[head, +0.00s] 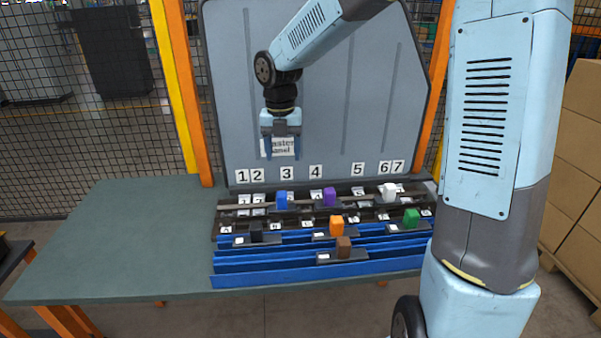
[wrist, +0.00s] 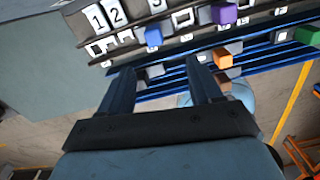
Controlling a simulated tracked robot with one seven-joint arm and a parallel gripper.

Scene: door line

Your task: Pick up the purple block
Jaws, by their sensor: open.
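The purple block (head: 330,196) sits on the back dark rail of the rack, under the number 4 and to the right of a blue block. It also shows in the wrist view (wrist: 224,13) near the top, beyond my fingertips. My gripper (head: 281,150) hangs above and behind the rack, in front of the grey panel, with its fingers pointing down. In the wrist view my gripper (wrist: 162,80) is open, and nothing is between its fingers. It is apart from the purple block.
On the rack stand a blue block (head: 282,200), a white block (head: 388,191), an orange block (head: 336,225), a green block (head: 411,217), a black block (head: 256,232) and a brown block (head: 343,247). The left of the green table (head: 110,240) is clear. The grey panel (head: 230,100) rises behind.

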